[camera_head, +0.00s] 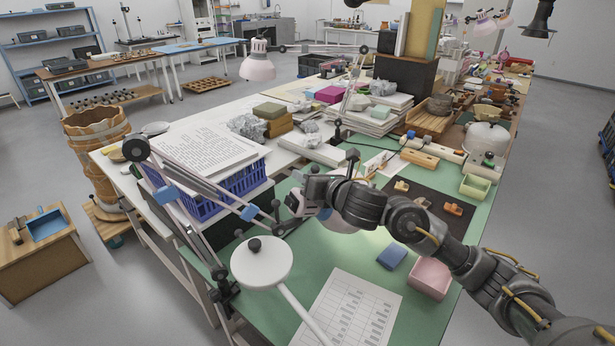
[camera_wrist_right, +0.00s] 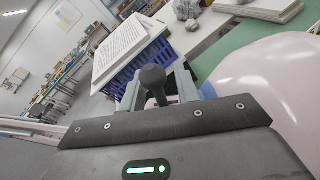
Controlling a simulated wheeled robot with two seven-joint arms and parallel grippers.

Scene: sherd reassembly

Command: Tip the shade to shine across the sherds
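The pinkish-white lamp shade (camera_head: 338,222) is partly hidden behind my right gripper (camera_head: 298,203) in the head view. It fills the right side of the right wrist view (camera_wrist_right: 275,85). In that wrist view a dark round-topped knob (camera_wrist_right: 152,78) stands between my right gripper's grey fingers. The fingers look apart, with a gap beside the knob; I see no clear grip. My left gripper is not in view.
A jointed lamp arm (camera_head: 200,185) crosses the left of the green bench. A white disc with a dark knob (camera_head: 262,268) stands in front. A blue crate (camera_head: 235,182) with papers, a blue block (camera_head: 392,256), a pink box (camera_head: 430,278) and a printed sheet (camera_head: 350,310) are nearby.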

